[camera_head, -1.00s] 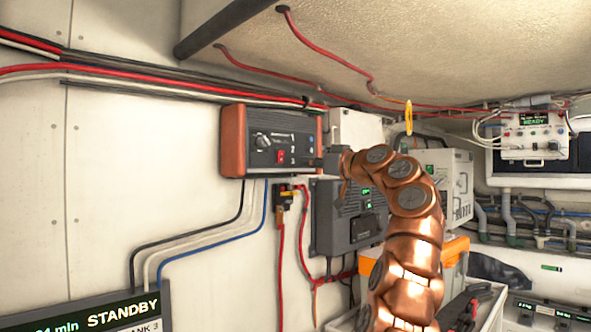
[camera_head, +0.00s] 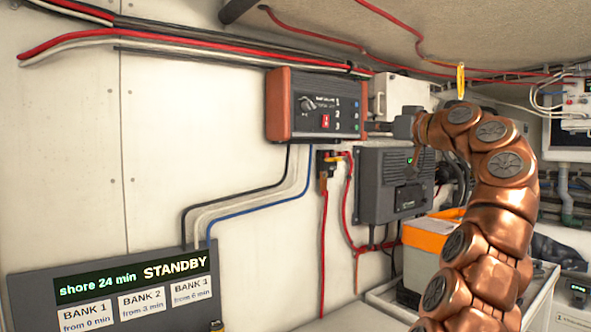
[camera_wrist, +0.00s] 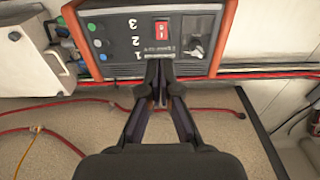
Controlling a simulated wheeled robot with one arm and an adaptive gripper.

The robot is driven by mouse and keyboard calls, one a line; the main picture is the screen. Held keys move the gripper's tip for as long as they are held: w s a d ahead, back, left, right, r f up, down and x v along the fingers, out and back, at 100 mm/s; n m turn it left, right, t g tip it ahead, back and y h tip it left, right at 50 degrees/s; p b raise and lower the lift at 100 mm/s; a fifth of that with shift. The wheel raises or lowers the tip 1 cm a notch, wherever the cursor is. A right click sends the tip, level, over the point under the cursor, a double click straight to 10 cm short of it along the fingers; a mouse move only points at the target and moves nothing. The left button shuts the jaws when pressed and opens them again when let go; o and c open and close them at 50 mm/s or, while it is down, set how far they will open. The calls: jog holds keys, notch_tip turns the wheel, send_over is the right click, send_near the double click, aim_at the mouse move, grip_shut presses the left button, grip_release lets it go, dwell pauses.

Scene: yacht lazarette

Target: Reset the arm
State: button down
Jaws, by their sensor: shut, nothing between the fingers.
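My copper-coloured arm (camera_head: 500,205) rises at the right of the head view and bends left at the top. My gripper (camera_head: 372,127) points left at the right end of a dark control panel with orange-brown ends (camera_head: 318,108). In the wrist view my gripper (camera_wrist: 160,68) has its two dark fingers together with nothing between them, in front of the panel face (camera_wrist: 130,37). The panel has a red switch (camera_wrist: 162,33), a dial and buttons numbered 1 to 3. I cannot tell whether the fingertips touch the panel.
A grey charger box (camera_head: 393,187) hangs below my gripper, beside a breaker with red cables (camera_head: 326,165). A white box (camera_head: 402,95) is behind the gripper. A STANDBY display (camera_head: 135,283) is at lower left. An orange-and-white container (camera_head: 425,240) stands near my arm.

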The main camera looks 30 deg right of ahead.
jog(key=w+a+f+g+y, duration=0.25)
jog(key=a+f, duration=0.25)
jog(key=a, duration=0.4)
jog(key=w+a+f+g+y, duration=0.1)
jog(key=w+a+f+g, duration=0.3)
jog(key=a, duration=0.5)
jog(key=s+a+f+g, duration=0.2)
jog(key=s+a+f, duration=0.1)
jog(key=a+f, duration=0.5)
jog(key=s+a+f+g, duration=0.2)
jog(key=a+f+g, duration=0.1)
jog(key=a+f, duration=0.45)
jog(key=s+a+f+g+h+p, duration=0.1)
jog(key=s+a+f+g, duration=0.15)
jog(key=s+f, duration=0.55)
jog(key=s+a+f+g+h, duration=0.1)
jog(key=s+a+f+g, duration=0.1)
jog(key=s+a+f, duration=0.4)
jog(key=s+d+f+g+h, duration=0.2)
jog(key=s+d+f, duration=0.1)
jog(key=s+f, duration=0.5)
jog(key=s+d+f+m+g+h, duration=0.1)
jog(key=s+d+f+g+h, duration=0.1)
jog(key=s+f, duration=0.6)
jog(key=s+d, duration=0.1)
jog(key=s, duration=0.5)
jog(key=shift+d+f+m, duration=0.15)
jog(key=shift+d+m, duration=0.05)
jog(key=shift+m, duration=0.1)
